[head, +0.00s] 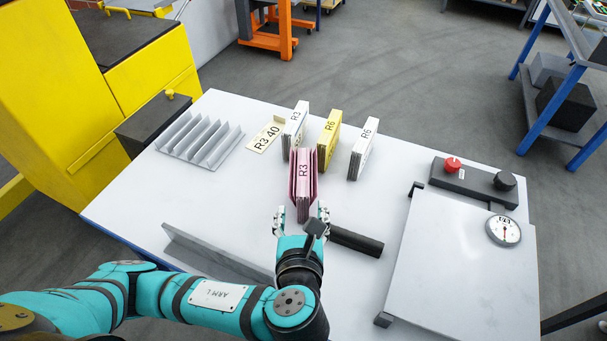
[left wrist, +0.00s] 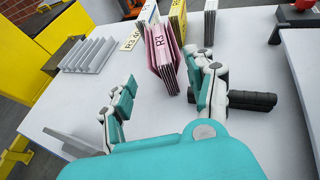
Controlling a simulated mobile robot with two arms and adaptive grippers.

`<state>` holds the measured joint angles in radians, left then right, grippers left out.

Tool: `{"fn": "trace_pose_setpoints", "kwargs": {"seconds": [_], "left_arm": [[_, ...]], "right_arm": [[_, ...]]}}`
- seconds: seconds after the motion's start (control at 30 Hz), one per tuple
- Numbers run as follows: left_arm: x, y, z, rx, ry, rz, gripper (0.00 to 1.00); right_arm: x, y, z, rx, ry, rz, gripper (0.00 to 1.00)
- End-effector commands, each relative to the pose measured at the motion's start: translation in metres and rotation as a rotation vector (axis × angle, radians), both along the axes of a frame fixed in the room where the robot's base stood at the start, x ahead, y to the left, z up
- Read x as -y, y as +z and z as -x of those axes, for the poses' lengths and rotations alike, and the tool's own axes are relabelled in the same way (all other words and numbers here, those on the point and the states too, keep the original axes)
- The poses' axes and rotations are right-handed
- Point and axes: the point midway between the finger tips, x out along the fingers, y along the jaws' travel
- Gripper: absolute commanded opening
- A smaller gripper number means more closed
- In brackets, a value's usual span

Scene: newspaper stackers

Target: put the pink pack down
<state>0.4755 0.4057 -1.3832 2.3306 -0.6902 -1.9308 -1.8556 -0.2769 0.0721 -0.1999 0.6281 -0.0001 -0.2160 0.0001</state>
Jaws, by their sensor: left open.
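The pink pack (head: 304,173), marked R3, stands upright on the white table (head: 250,120), just in front of the white R3 pack (head: 296,128). It also shows in the left wrist view (left wrist: 161,52), standing beyond my fingers. My left gripper (head: 302,222) is open, with its fingers spread at the near end of the pink pack. In the left wrist view the space between my fingers (left wrist: 160,105) is empty. My right gripper is in neither view.
A yellow R6 pack (head: 328,140) and a white R6 pack (head: 362,149) stand behind and right. A grey slotted rack (head: 200,138) and an R3 40 card (head: 266,136) lie left. A black bar (head: 356,241) lies right of my gripper, near a scale (head: 450,275).

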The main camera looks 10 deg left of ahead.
Motion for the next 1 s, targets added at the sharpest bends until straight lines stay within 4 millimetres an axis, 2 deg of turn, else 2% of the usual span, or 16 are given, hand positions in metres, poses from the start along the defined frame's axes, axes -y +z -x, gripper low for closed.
{"fn": "trace_pose_setpoints", "kwargs": {"seconds": [0.2, 0.3, 0.5, 0.7, 1.0], "left_arm": [[-0.011, -0.017, -0.041, 0.001, 0.006, -0.003, 0.56], [-0.014, -0.025, -0.061, 0.001, 0.006, -0.003, 0.56], [-0.02, -0.039, -0.093, 0.001, 0.004, 0.0, 0.56], [-0.022, -0.044, -0.105, 0.0, 0.002, 0.003, 0.56], [-0.029, -0.058, -0.142, 0.0, 0.004, 0.001, 0.56]], "right_arm": [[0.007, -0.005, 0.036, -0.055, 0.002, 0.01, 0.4], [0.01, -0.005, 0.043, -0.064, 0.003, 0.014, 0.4], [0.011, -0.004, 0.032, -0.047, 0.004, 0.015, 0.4], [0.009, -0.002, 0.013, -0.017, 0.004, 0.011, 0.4], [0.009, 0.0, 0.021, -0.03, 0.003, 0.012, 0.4]]}}
